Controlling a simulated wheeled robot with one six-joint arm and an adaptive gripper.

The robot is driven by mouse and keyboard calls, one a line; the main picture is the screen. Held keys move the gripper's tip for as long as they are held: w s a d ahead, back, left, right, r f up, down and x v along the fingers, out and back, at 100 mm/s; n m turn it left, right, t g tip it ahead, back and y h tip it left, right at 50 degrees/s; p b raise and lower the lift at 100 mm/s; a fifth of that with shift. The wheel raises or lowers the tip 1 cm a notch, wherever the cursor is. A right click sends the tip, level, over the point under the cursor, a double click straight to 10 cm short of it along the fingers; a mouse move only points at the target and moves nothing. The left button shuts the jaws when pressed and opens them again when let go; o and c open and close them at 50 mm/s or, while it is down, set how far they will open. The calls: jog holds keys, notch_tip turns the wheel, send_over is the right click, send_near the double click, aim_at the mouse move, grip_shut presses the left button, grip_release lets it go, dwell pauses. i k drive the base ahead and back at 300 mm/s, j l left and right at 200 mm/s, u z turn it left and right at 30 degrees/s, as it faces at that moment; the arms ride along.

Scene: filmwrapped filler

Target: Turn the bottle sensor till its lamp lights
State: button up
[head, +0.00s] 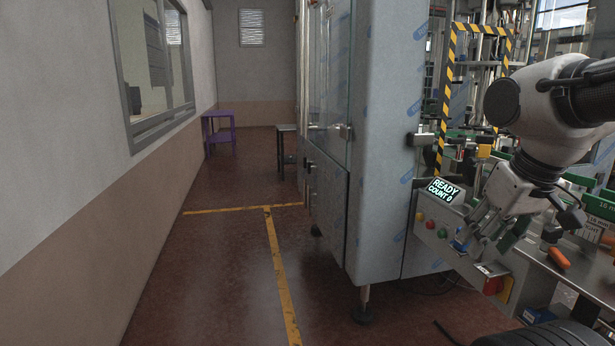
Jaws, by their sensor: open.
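My gripper (480,238) is open at the right, reaching down in front of the machine's control panel (428,250). A small blue piece (461,243) shows by its fingertips; I cannot tell whether this is the bottle sensor or part of the gripper. No lit sensor lamp can be made out, and the bottle sensor itself is not clearly visible, perhaps hidden behind the gripper. A lit display (443,190) above the panel reads READY, COUNT 0.
The grey machine cabinet (385,150) stands left of my arm. A red and yellow switch (494,286) sits low on the panel. An orange object (558,259) lies on the bench at right. The floor (230,270) is clear at left; a purple table (219,128) stands far back.

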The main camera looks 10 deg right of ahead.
aim_at(484, 142)
jog(key=z, duration=1)
